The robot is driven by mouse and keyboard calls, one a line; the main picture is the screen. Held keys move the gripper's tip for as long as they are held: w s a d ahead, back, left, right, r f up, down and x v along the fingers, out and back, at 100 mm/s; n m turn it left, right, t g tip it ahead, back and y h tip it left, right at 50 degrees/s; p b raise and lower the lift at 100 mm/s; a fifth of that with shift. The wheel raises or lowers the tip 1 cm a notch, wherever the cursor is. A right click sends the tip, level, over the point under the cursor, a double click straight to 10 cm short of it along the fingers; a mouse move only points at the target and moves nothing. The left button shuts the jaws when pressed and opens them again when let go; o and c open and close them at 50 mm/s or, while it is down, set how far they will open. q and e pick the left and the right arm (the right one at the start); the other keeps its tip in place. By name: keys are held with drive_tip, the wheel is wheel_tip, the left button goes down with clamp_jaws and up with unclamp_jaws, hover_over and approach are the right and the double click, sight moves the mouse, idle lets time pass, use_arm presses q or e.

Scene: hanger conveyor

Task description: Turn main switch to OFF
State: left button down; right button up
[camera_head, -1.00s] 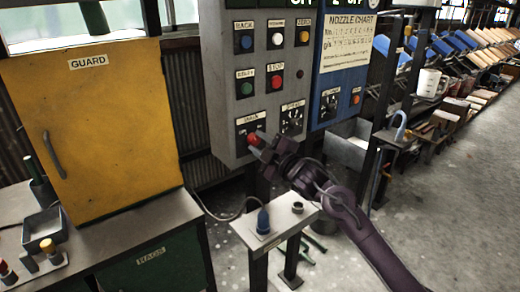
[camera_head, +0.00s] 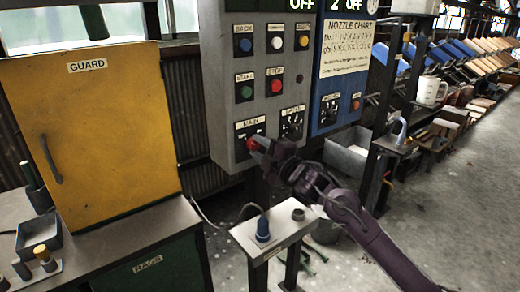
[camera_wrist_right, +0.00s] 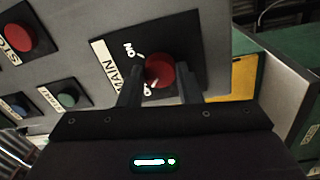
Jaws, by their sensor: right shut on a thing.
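The main switch (camera_head: 255,142) is a red knob on a black plate at the lower left of the grey control panel (camera_head: 219,85). In the right wrist view the red knob (camera_wrist_right: 160,70) sits by the labels "ON" and "MAIN", with part of another label partly covered. My right gripper (camera_head: 262,146) is at the panel, and in the wrist view its two dark fingers (camera_wrist_right: 159,88) are on either side of the knob, shut on it. The fingers hide the knob's lower sides. My left gripper is not in view.
Other buttons, including a red stop button (camera_head: 277,86) and a green one (camera_head: 246,92), sit above the switch. A blue panel (camera_head: 327,115) adjoins on the right. A small stand (camera_head: 270,238) is below. A yellow guard cabinet (camera_head: 95,130) stands left.

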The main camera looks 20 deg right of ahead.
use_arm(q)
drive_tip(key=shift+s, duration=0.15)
use_arm(e)
drive_tip(key=o, duration=1)
drive_tip(key=shift+c, duration=0.2)
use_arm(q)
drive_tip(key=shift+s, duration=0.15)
use_arm(e)
drive_tip(key=shift+s+d+f, duration=0.1)
drive_tip(key=shift+s, duration=0.2)
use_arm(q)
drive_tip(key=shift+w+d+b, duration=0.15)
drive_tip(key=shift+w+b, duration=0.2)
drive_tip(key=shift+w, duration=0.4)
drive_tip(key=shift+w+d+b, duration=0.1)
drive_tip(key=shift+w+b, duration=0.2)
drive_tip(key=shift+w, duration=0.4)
use_arm(e)
drive_tip(key=v, duration=0.7)
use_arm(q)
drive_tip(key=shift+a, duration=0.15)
